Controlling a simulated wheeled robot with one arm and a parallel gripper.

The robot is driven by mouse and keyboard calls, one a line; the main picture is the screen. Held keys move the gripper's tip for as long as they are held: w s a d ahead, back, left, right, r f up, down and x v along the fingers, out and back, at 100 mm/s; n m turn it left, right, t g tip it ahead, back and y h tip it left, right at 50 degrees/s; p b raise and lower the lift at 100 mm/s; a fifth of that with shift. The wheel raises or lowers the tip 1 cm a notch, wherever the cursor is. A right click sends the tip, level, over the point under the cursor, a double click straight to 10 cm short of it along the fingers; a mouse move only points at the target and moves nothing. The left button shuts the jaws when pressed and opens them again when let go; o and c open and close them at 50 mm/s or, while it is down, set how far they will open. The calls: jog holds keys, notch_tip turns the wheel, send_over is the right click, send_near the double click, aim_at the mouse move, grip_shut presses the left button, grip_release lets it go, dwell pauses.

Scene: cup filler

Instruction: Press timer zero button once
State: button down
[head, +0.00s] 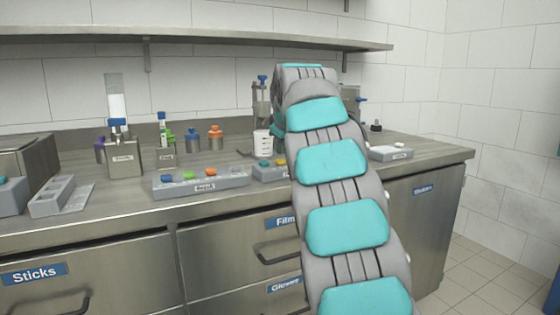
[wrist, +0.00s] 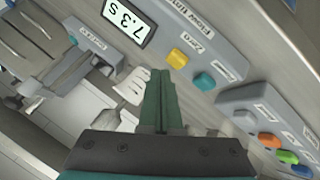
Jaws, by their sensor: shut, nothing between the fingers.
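Contact cannot be told. In the head view the timer (head: 266,174) is partly hidden by my arm, and my gripper is hidden too.
A grey panel with several coloured buttons (head: 200,181) stands left of the timer; it also shows in the wrist view (wrist: 240,97). A white measuring cup (head: 262,148) stands behind the timer. A grey box with a white top (head: 390,153) is right of my arm.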

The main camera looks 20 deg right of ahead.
aim_at(281, 161)
jog(key=shift+f, duration=0.15)
jog(key=shift+f+b, duration=0.3)
jog(key=shift+b, duration=0.05)
jog(key=shift+f+b, duration=0.35)
jog(key=shift+f, duration=0.1)
dwell(0.6)
jog(key=shift+r, duration=0.1)
jog(key=shift+r+p, duration=0.65)
jog(key=shift+r, duration=0.2)
jog(key=shift+r, duration=0.1)
jog(key=shift+r+p, duration=1.85)
jog(key=shift+r, duration=0.55)
